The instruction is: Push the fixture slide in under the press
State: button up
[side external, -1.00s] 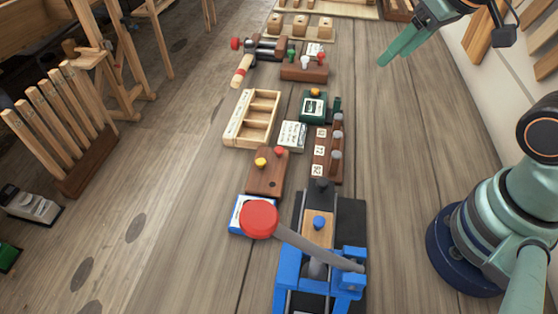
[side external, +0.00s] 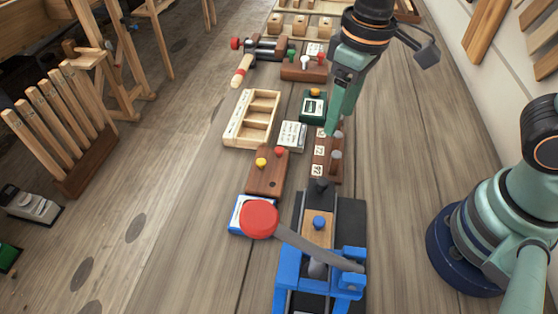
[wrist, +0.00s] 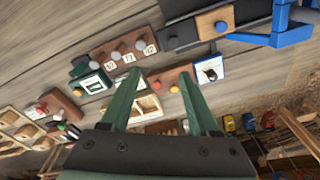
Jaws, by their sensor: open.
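The blue press (side external: 292,285) stands at the bottom centre of the side view, with a red round knob (side external: 258,219) on a grey lever. The fixture slide is a wooden block (side external: 318,235) with a blue knob on a dark track, just behind the press frame. In the wrist view the slide (wrist: 215,22) is at the top with the blue press (wrist: 283,25) to its right. My gripper (side external: 332,132) is open and empty, above or beside the numbered peg board, apart from the slide. Its two green fingers (wrist: 158,82) are spread in the wrist view.
A numbered peg board (side external: 322,168), a brown board with red and yellow knobs (side external: 266,172), a green box (side external: 313,106) and a wooden tray (side external: 232,132) stand behind the press.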

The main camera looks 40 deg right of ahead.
aim_at(323, 181)
jog(key=shift+n+g, duration=0.5)
jog(key=a+f, duration=0.1)
jog(key=f, duration=0.8)
jog(key=s+a+f, duration=0.1)
jog(key=f, duration=0.4)
jog(key=shift+s+a, duration=0.1)
jog(key=shift+a, duration=0.25)
grip_shut()
jog(key=shift+r, duration=0.1)
dwell(0.4)
